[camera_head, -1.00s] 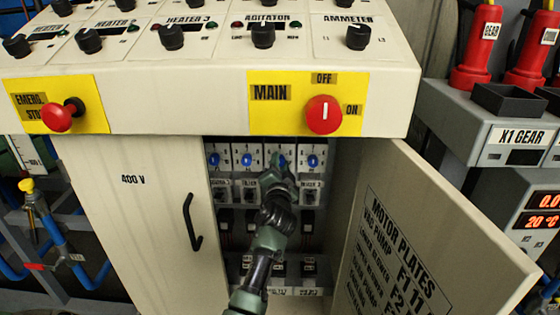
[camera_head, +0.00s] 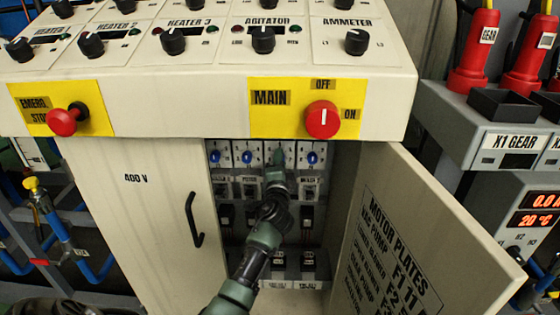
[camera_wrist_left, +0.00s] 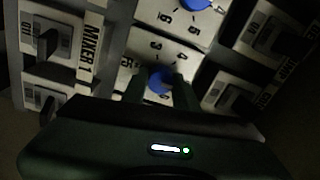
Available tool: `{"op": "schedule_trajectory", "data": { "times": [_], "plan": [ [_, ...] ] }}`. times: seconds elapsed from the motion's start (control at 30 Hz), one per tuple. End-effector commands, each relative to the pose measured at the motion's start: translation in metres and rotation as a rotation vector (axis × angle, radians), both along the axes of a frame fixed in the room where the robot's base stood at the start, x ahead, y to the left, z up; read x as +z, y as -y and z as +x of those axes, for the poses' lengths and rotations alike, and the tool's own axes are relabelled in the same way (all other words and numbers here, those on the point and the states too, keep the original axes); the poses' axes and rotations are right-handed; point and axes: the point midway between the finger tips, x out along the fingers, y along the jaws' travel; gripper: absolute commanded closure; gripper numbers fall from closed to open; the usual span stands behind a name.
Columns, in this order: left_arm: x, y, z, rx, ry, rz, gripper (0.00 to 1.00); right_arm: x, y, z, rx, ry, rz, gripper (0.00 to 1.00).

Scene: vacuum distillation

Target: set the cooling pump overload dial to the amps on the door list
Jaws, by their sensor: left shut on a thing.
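The blue overload dials sit in a row inside the open cabinet; the left ones (camera_head: 214,156) and (camera_head: 246,157) and the right one (camera_head: 313,157) show in the head view. My left gripper (camera_head: 279,160) reaches into the cabinet and covers the third dial of the row. In the left wrist view my left gripper (camera_wrist_left: 160,84) is shut on a blue dial (camera_wrist_left: 160,79) with a numbered white scale around it. Another blue dial (camera_wrist_left: 197,3) shows above it. The door list (camera_head: 395,245), headed MOTOR PLATES, is on the open right door; its lines are partly readable. My right gripper is not in view.
The open right door (camera_head: 440,220) stands out beside the cabinet opening. The closed left door (camera_head: 140,230) has a black handle (camera_head: 194,220). The red MAIN switch (camera_head: 322,119) juts out above the opening. Black breakers (camera_head: 308,260) sit below the dials.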

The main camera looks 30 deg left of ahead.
Motion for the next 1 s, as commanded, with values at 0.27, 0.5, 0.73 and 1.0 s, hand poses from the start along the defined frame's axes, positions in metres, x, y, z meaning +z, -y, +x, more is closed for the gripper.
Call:
{"op": "schedule_trajectory", "data": {
  "times": [0.27,0.5,0.73,1.0],
  "plan": [
    [0.0,0.0,0.0,-0.001,0.0,0.002,1.0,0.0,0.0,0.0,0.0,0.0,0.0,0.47],
    [0.0,0.0,0.0,-0.001,0.0,0.001,0.49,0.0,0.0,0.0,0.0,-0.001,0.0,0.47],
    [0.0,0.001,-0.001,-0.001,0.0,0.001,0.49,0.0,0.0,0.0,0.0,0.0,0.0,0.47],
    [-0.002,0.019,-0.031,-0.002,-0.002,0.0,0.49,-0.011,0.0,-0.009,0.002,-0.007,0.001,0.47]
  ]
}}
